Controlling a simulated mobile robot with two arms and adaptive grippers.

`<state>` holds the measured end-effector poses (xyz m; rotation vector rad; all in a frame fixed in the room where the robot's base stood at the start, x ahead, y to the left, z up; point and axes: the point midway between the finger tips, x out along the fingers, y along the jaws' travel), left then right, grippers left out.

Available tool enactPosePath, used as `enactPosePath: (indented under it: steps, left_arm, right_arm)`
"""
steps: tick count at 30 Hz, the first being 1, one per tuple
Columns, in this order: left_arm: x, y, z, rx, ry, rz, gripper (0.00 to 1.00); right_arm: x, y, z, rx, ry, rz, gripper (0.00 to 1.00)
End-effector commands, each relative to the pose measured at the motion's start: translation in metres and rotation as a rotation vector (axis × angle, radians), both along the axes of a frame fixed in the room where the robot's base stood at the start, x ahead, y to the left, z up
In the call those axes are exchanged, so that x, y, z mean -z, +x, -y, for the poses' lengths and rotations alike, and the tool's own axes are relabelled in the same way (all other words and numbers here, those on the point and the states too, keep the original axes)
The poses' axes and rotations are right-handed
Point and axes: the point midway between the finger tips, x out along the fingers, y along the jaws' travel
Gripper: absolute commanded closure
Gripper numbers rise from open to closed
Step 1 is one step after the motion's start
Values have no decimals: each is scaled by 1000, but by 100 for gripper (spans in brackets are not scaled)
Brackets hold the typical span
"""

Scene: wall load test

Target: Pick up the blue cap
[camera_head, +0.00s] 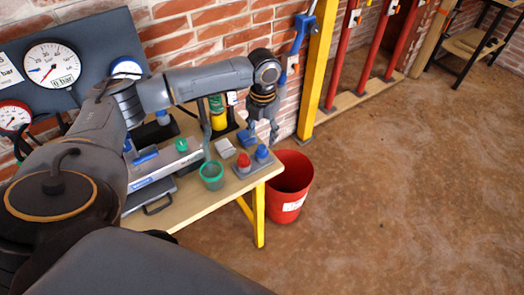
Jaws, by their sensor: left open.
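A small blue cap (262,153) stands on a grey plate near the right end of the workbench (215,198). A red cap (243,163) stands just left of it on the same plate. My left gripper (262,136) comes in from the left and hangs fingers down, just above and behind the caps in the picture. Its fingers are apart, with nothing seen held between them. I cannot tell the exact height gap to the blue cap. My right gripper is not in view.
A green-rimmed cup (212,177) and a light block (224,146) are near the caps. A yellow-green bottle (217,112) stands behind. A red bin (290,190) is beside the bench's right end. Gauges (52,64) hang at left. The floor at right is clear.

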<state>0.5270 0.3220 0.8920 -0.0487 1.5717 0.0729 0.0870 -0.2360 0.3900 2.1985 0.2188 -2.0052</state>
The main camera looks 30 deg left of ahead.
Motion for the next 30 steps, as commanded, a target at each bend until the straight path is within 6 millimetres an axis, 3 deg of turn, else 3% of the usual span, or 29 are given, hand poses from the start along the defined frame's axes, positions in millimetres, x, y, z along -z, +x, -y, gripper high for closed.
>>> enactPosePath:
  steps: [5, 13, 21, 23, 28, 30]
  left_arm:
    - [13, -1, 0, 0, 0, -3, 48]
    - [51, 0, -2, -1, 0, -1, 48]
    - [56, 0, -2, 1, -1, 1, 48]
    - [56, 0, -2, 1, -1, 1, 56]
    - [55, 0, -2, 0, 0, 1, 91]
    - [55, 0, -2, 0, 0, 1, 94]
  right_arm:
    - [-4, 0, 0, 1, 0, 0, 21]
    - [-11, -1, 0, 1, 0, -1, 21]
    - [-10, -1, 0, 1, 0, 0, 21]
    - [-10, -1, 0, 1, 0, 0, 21]
    - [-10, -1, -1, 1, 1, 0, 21]
    - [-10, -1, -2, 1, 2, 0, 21]
